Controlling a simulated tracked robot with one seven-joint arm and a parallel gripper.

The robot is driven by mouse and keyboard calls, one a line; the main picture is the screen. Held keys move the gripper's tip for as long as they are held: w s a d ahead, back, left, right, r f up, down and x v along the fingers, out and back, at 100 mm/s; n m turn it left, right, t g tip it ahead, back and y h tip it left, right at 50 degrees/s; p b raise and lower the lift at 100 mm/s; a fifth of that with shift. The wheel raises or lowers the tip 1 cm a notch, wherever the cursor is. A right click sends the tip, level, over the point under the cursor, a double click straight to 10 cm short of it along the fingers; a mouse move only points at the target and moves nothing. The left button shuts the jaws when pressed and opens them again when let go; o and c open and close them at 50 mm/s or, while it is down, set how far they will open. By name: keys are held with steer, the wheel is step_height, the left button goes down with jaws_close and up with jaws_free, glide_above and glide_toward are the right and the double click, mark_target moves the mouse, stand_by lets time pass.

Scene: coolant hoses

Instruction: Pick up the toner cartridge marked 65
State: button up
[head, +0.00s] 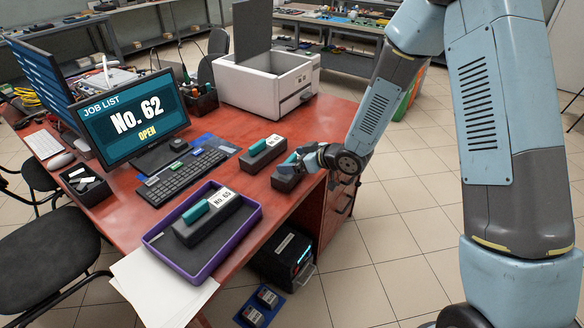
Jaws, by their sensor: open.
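A dark toner cartridge (206,226) with a teal grip lies in a purple tray (164,251) at the front of the red desk. Its white label seems to read No. 65, though the last digit is small. A second dark cartridge (262,155) with a teal grip lies farther back; its label is too small to read surely. A third dark cartridge (286,182) lies near the desk's right edge, its label hidden. My gripper (299,160) is open at this third cartridge, beside its teal grip. I cannot tell whether they touch.
A monitor (131,115) reads "JOB LIST No. 62 OPEN". A keyboard (183,175) lies left of the cartridges. A white open printer (265,82) stands at the back. A small dark tray (85,184) and white papers (163,288) lie nearby.

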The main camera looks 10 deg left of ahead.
steer(key=shift+a, duration=0.1)
steer(key=shift+c, duration=0.2)
steer(key=shift+w, duration=0.1)
jaws_close()
stand_by(0.6)
